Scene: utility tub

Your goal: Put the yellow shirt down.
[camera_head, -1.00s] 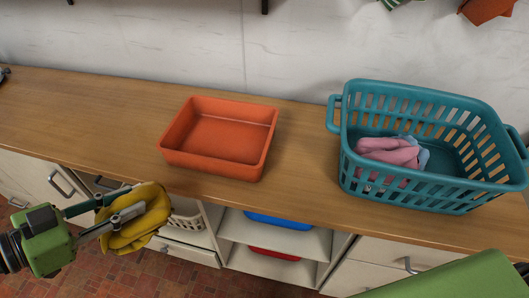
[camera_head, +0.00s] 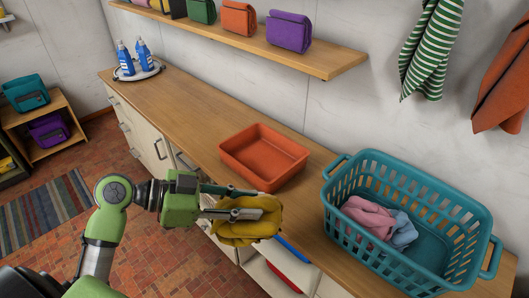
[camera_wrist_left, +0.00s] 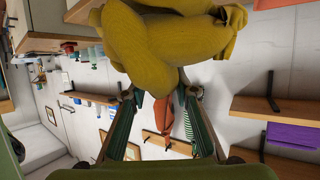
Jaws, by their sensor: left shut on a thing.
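The yellow shirt (camera_head: 250,228) is a bunched, folded bundle. My left gripper (camera_head: 262,208) is shut on it and holds it up in front of the counter's front edge, below the orange tub in the head view. In the left wrist view the shirt (camera_wrist_left: 155,45) bulges beyond the fingers of my left gripper (camera_wrist_left: 161,97). The orange tub (camera_head: 262,150) stands on the counter, and its visible inside is empty. My right gripper is not in view.
The wooden counter (camera_head: 190,102) is bare left of the tub up to a tray with blue bottles (camera_head: 142,56). Right of the tub, a teal basket (camera_head: 455,215) holds pink and blue cloths (camera_head: 372,217). A wall shelf (camera_head: 325,66) with coloured pouches runs above.

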